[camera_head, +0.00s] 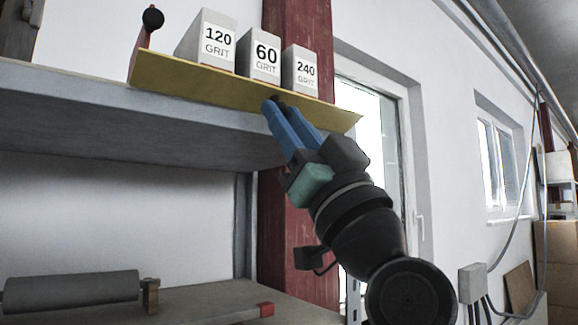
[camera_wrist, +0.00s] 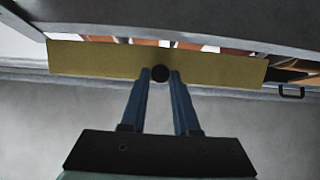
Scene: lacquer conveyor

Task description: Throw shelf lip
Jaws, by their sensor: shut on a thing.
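The shelf lip is a long yellow board (camera_head: 200,86) along the front edge of the upper grey shelf (camera_head: 120,112). It also spans the upper part of the wrist view (camera_wrist: 95,60). My gripper (camera_head: 274,104) reaches up from the lower right, its blue fingers at the lip's lower middle. A red lever (camera_head: 142,40) with a black ball (camera_head: 153,18) stands at the lip's left end.
Grey blocks marked 120 (camera_head: 208,40), 60 (camera_head: 261,52) and 240 (camera_head: 302,70) GRIT stand behind the lip, their bases hidden. A grey roller (camera_head: 70,291) lies on the lower bench. A red post (camera_head: 305,235) stands behind my gripper. A glazed door is to the right.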

